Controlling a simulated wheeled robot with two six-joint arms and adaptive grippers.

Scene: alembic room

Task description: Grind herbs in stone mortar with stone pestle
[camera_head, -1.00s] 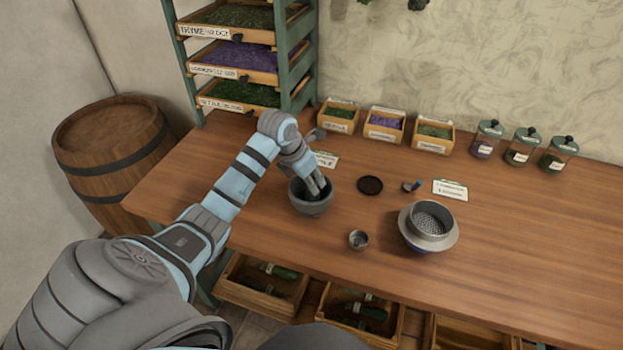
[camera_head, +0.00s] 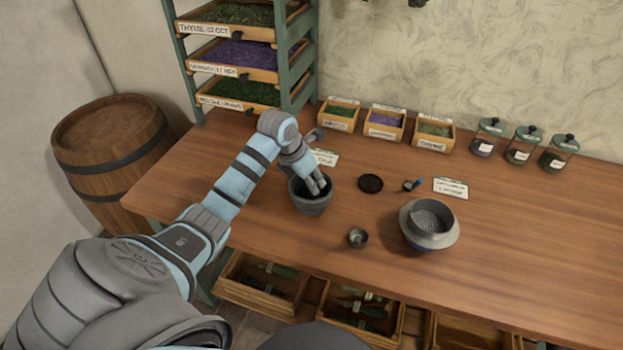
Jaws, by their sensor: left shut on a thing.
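The grey stone mortar (camera_head: 311,204) stands upright on the wooden table, left of the middle. My left gripper (camera_head: 317,184) comes in from the upper left and points down at the mortar's mouth, its fingers at the opening. It is shut on the stone pestle, which is mostly hidden by the fingers and the mortar's wall. The herbs inside the mortar cannot be made out. My right gripper is not in view.
Right of the mortar are a dark round disc (camera_head: 370,184), a small metal cup (camera_head: 357,238) and a sieve on a bowl (camera_head: 429,226). Herb boxes (camera_head: 385,123) and lidded jars (camera_head: 522,145) line the back. A drying rack (camera_head: 298,60) stands back left. The table's right side is clear.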

